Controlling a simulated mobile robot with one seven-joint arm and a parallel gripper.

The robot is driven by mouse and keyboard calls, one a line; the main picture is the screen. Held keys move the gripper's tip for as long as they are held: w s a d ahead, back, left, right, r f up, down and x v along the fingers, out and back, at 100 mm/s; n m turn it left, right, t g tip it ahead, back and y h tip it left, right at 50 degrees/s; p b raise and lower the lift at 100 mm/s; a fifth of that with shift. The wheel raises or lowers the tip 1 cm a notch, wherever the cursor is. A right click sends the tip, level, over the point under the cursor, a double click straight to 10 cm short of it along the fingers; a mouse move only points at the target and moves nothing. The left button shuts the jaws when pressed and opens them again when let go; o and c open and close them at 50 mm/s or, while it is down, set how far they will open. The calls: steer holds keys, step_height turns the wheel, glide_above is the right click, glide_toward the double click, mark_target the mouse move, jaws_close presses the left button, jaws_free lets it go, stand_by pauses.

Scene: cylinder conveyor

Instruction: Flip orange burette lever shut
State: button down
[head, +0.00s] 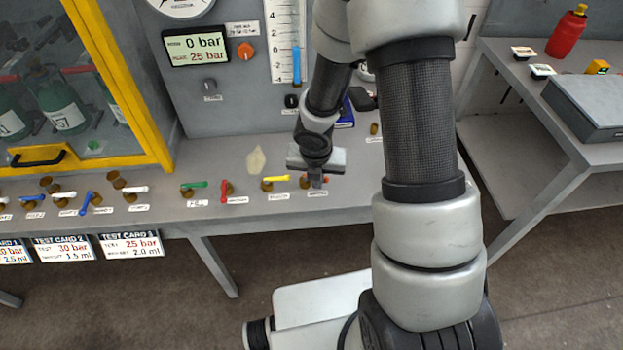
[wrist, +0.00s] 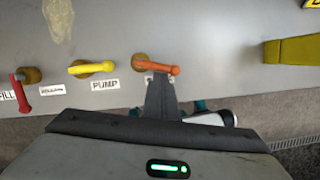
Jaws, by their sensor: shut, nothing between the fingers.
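The orange burette lever (wrist: 160,69) sits on a brass fitting on the bench in the wrist view, its handle pointing right, roughly along the bench edge. My gripper (wrist: 157,82) is shut and empty. Its fingertips are at the near side of the orange handle and cover part of the label below it. I cannot tell whether they touch the lever. In the head view my gripper (head: 316,183) is low over the front of the bench at this lever, and mostly hides it.
A yellow lever (head: 275,179) and a red lever (head: 226,190) stand to the left, with a green one (head: 194,185) beyond. The bench (head: 345,190) ends close in front of the levers. A panel with a pressure display (head: 195,46) rises behind.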

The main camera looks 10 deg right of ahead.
steer(key=shift+w+d+p, duration=0.45)
steer(key=shift+d+p, duration=0.05)
stand_by(0.6)
steer(key=shift+s+a, duration=0.1)
